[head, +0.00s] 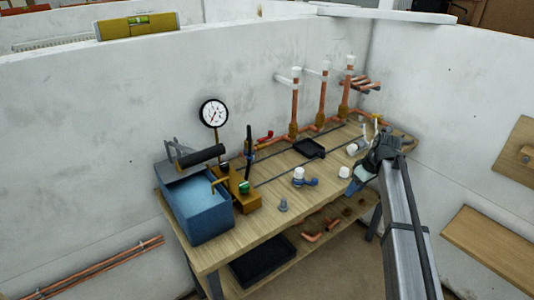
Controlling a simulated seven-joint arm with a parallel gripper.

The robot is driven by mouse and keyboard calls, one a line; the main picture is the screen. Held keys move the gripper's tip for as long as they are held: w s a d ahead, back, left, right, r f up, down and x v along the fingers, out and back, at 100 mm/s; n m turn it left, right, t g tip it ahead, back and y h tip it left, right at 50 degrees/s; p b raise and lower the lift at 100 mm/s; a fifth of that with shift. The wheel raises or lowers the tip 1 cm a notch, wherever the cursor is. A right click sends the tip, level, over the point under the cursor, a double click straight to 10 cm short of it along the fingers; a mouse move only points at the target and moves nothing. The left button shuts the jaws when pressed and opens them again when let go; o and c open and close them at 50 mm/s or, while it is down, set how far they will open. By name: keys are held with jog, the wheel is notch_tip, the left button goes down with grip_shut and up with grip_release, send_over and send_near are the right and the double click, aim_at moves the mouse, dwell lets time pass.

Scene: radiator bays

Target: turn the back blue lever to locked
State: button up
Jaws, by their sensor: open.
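My gripper (364,180) hangs over the right end of the wooden workbench (232,245), pointing down and left. Its jaws are open and small in view; I see nothing held between them. A small blue fitting (312,182) lies on the bench beside a white cap, left of my gripper and apart from it. Copper pipes with valves stand along the back of the bench.
A blue tank (203,212) with a black-handled pump stands at the left, next to a pressure gauge (214,113). Upright copper pipes (322,100) rise near the back wall. The front middle is fairly clear.

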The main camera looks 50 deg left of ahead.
jog(key=s+a+r+n, duration=0.2)
jog(key=s+a+r, duration=0.25)
jog(key=a, duration=0.35)
jog(key=s+a+r+n, duration=0.2)
jog(key=s+a+r, duration=0.1)
jog(key=a+r, duration=0.3)
jog(key=n+g, duration=0.2)
jog(key=n, duration=0.3)
send_near(251, 156)
jog(key=x, duration=0.8)
jog(key=shift+s+a+f, duration=0.25)
jog(key=shift+c, duration=0.2)
grip_shut()
